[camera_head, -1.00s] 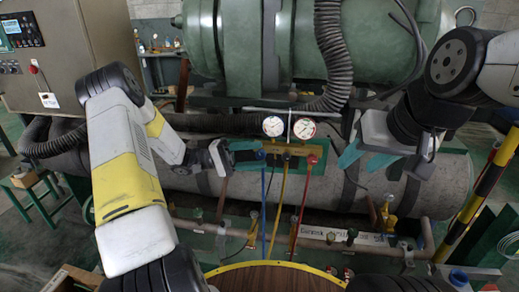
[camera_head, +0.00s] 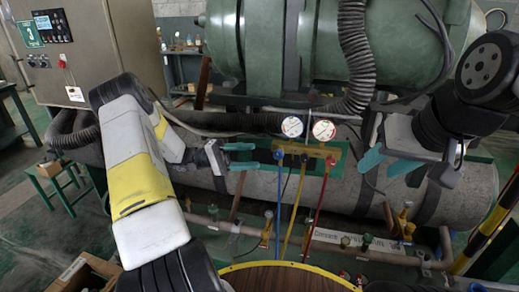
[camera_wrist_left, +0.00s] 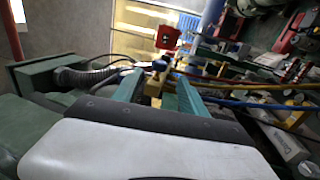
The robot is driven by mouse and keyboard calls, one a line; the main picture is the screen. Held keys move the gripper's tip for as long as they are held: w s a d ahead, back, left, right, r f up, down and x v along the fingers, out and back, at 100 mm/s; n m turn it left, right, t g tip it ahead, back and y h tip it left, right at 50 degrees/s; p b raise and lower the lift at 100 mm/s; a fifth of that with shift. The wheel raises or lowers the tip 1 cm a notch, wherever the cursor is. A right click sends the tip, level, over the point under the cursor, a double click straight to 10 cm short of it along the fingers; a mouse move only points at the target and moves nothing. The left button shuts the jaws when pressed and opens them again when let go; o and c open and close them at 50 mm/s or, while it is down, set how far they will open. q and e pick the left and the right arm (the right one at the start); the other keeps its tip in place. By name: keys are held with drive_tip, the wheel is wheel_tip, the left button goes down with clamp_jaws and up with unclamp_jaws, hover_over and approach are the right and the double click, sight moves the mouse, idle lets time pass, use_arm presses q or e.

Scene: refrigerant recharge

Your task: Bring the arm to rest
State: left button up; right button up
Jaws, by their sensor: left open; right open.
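The manifold gauge set has a brass body (camera_head: 308,149), two white dials (camera_head: 292,126), a blue knob (camera_head: 279,154) at its left end and a red knob (camera_head: 331,161) at its right. Blue, yellow and red hoses hang below it. My left gripper (camera_head: 254,156) is open and empty, just left of the blue knob with a small gap. In the left wrist view, the blue knob (camera_wrist_left: 159,66) shows beyond and between the teal fingers (camera_wrist_left: 157,83). My right gripper (camera_head: 380,168) is open and empty, right of the red knob and apart from it.
A large grey horizontal tank (camera_head: 340,190) lies behind both grippers, with a green compressor (camera_head: 290,45) above. A control cabinet (camera_head: 105,50) stands at the left. A round brown table top (camera_head: 285,279) is at the bottom, with valves and pipes behind it.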

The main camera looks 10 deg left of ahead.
use_arm(q)
drive_tip(key=s+d+r+m+g+y, duration=0.1)
drive_tip(key=s+d+r+y, duration=0.25)
drive_tip(key=s+y, duration=0.2)
drive_tip(key=s+d+r+g+y, duration=0.1)
drive_tip(key=s+d+r+y, duration=0.25)
drive_tip(key=s+y, duration=0.2)
drive_tip(key=s+a+r+n+t+y, duration=0.1)
drive_tip(key=s+a+r+t+y, duration=0.3)
drive_tip(key=s+r+t+y, duration=0.3)
drive_tip(key=s+r+t, duration=0.1)
drive_tip(key=s+t, duration=0.1)
drive_tip(key=s, duration=0.1)
drive_tip(key=shift+a+r+t, duration=0.3)
drive_tip(key=shift+a, duration=0.05)
